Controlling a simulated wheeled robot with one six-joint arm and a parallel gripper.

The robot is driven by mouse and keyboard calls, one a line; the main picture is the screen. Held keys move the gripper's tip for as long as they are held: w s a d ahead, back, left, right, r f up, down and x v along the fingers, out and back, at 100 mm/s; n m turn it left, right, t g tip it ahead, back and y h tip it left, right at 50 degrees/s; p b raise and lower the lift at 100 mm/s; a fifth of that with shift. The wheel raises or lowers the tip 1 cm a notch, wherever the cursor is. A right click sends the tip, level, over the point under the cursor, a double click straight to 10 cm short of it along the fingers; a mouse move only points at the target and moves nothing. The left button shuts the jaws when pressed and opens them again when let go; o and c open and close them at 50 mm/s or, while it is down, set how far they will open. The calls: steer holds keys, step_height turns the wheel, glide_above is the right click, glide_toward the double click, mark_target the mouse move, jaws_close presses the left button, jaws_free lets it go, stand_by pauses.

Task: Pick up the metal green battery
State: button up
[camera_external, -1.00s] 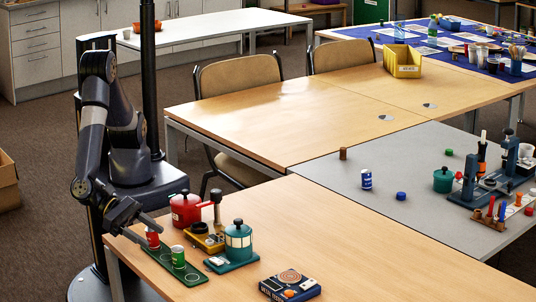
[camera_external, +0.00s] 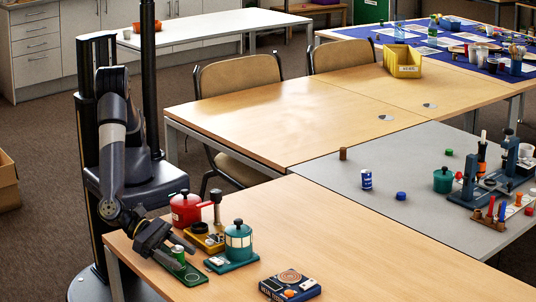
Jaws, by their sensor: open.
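The metal green battery (camera_external: 178,255) stands upright on the green tray (camera_external: 194,277) near the left end of the wooden table; its silver top shows. My gripper (camera_external: 174,251) is open and comes in from the left, with its fingers close around or just beside the battery. I cannot tell whether they touch it. The red battery at the tray's back left is hidden behind my gripper.
A red pot (camera_external: 185,211), a yellow-based stand (camera_external: 207,240) and a teal pot (camera_external: 238,243) on a base stand close behind and right of the tray. A blue box device (camera_external: 290,285) lies at the front. The table's right part is clear.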

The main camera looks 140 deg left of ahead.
steer(key=shift+c, duration=0.3)
steer(key=c, duration=1.1)
steer(key=shift+o, duration=0.2)
steer(key=shift+r, duration=0.1)
